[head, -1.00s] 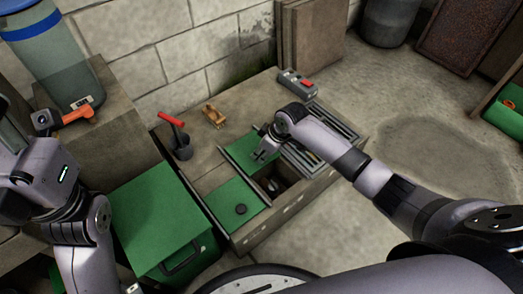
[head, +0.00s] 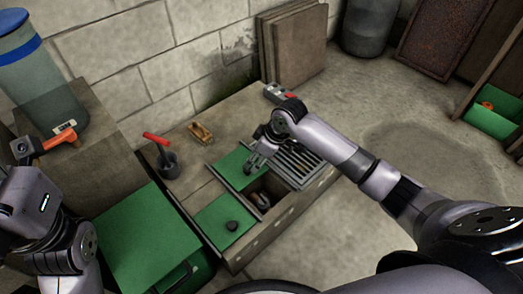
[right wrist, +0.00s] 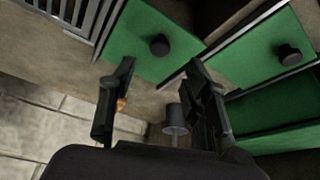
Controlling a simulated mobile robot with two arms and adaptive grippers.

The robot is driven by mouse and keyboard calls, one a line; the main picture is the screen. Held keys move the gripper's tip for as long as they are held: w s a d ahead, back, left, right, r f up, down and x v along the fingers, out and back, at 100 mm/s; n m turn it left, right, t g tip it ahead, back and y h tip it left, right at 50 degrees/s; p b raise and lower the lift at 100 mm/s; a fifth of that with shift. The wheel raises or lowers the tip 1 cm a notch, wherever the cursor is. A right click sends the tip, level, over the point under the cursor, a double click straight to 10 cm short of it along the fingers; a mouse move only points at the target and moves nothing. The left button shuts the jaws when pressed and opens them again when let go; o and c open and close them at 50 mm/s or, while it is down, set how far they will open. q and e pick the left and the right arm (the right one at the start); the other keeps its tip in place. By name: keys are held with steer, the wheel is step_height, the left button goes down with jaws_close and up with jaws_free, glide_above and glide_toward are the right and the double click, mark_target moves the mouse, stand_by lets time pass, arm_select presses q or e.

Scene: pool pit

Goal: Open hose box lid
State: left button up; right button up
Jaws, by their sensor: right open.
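My right gripper (head: 258,160) is over a green panel (head: 229,165) in the low bench. In the right wrist view its fingers (right wrist: 160,65) are open, and that panel's (right wrist: 128,35) black knob (right wrist: 160,45) shows between the fingertips, apart from both. A second green panel (head: 210,216) has its own black knob (head: 232,226). A large green box (head: 140,245) with a flat top stands at lower left. No label shows which of these is the hose box lid. My left arm is at the left edge; its gripper is not seen.

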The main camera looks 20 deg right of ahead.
steer(key=shift+v, duration=2.4)
